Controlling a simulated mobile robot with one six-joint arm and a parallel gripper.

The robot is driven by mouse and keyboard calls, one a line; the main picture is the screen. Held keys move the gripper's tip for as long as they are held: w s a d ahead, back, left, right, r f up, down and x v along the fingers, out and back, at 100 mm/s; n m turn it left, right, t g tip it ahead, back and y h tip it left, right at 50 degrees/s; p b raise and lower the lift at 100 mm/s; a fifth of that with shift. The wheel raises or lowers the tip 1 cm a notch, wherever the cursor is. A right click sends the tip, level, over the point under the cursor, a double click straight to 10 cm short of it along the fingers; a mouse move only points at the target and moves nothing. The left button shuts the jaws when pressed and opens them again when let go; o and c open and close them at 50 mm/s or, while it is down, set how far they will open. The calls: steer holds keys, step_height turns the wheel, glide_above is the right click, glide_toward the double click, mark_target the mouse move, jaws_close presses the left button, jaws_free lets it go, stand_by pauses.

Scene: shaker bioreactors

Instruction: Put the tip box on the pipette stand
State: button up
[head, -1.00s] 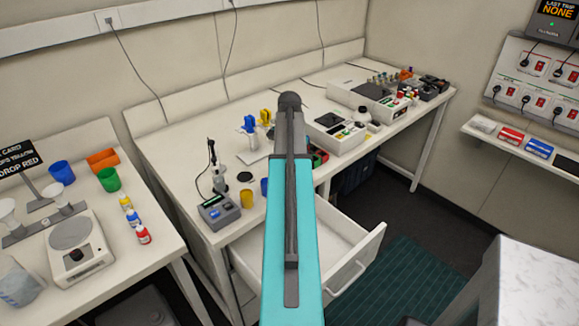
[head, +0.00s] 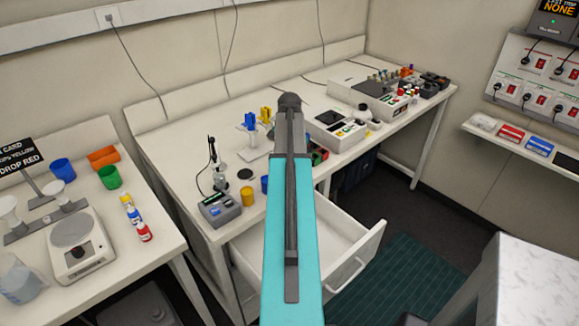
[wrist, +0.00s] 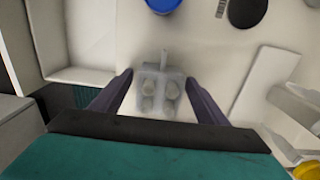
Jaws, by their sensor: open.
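I cannot tell how high the fingers are above the bench. In the head view, my arm hides the block and my fingers. What looks like the pipette stand, with blue and yellow upright parts (head: 250,122), stands on the bench left of my arm. A pale plate (wrist: 270,85), possibly its base, shows right of the gripper in the wrist view.
A blue cup (head: 265,184), a yellow cup (head: 248,197), a grey device (head: 220,210) and a black disc (head: 246,174) stand nearby. An open drawer (head: 350,245) sticks out below the bench front. Instruments (head: 338,130) fill the bench to the right.

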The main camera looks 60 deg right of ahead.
step_height(320, 180, up, 12)
steer(key=b, duration=0.2)
steer(key=shift+r, duration=0.15)
stand_by(0.8)
steer(key=shift+s, duration=0.1)
stand_by(0.6)
